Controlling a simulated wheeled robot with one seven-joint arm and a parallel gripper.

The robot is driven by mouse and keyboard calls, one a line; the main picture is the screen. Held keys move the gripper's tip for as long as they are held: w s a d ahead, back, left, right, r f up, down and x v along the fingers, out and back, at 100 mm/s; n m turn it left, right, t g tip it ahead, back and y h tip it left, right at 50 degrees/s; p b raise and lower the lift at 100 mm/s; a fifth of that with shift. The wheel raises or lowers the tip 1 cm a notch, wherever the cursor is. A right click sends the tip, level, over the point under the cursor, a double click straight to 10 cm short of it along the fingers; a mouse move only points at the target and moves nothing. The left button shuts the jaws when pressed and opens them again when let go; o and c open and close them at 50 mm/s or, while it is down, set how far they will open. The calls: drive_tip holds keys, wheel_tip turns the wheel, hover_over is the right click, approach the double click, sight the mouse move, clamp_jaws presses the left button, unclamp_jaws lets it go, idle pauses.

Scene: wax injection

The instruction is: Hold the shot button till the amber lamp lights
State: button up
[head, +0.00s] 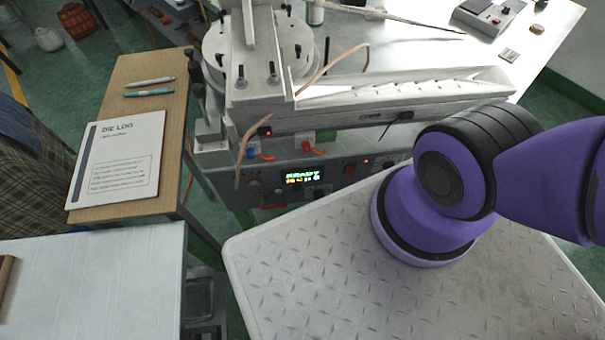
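The wax injection machine (340,125) stands beyond my arm, with a grey control panel (275,180) on its front. A small lit display (302,178) on the panel shows green text that seems to read READY, with yellowish marks below. A red square button-like part (349,169) sits right of the display, next to a small red-orange light (366,160). I cannot tell which control is the shot button, or pick out the amber lamp for sure. My purple arm covers the panel's right end. My gripper is out of view.
A wooden side table (150,195) at left holds a DIE LOG sheet (115,160) and two pens. A white surface (90,280) is at lower left. Orange-tan hoses (240,150) hang at the machine's front. A grey device (490,15) sits on the white bench at back right.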

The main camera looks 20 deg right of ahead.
clamp_jaws()
idle(1.5)
